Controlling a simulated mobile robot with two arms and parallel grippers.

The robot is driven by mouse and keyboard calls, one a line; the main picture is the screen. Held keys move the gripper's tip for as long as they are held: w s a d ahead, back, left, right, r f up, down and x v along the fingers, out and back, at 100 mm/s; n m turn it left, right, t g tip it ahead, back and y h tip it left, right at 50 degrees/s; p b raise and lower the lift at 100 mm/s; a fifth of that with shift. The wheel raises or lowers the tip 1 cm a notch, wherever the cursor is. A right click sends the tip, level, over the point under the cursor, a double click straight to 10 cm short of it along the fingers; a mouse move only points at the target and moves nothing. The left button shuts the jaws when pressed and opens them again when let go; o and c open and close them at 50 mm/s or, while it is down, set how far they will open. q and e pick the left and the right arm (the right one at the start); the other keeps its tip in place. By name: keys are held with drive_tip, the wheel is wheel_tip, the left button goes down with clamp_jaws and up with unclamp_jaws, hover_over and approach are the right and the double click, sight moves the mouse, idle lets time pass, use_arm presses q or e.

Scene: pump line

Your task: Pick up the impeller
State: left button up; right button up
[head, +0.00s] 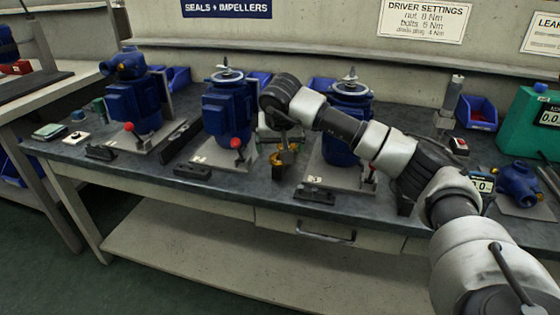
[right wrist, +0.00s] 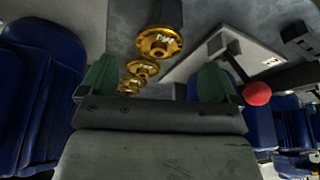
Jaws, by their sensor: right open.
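Several gold-coloured impellers show in the right wrist view; the nearest-looking one (right wrist: 160,42) is round with a flanged face, and a second (right wrist: 144,68) and smaller ones line up below it. In the head view a gold impeller (head: 284,157) lies on the bench between two blue pumps, partly hidden by my right gripper (head: 284,141). That gripper points down, just above the gold parts. In the right wrist view its green-padded fingers (right wrist: 159,80) are apart, with gold parts in the gap between them and nothing clasped. My left gripper is out of view.
Blue pumps on plates stand left (head: 228,112) and right (head: 338,150) of the gripper, close by. A red-knobbed lever (head: 236,143) rises to its left; its red ball also shows in the right wrist view (right wrist: 257,94). Dark blocks (head: 192,171) lie along the bench front.

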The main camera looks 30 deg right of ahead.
drive_tip(key=x, duration=0.4)
drive_tip(key=shift+d+b, duration=0.1)
drive_tip(key=shift+b, duration=0.25)
drive_tip(key=shift+r, duration=0.1)
drive_tip(key=shift+c, duration=0.4)
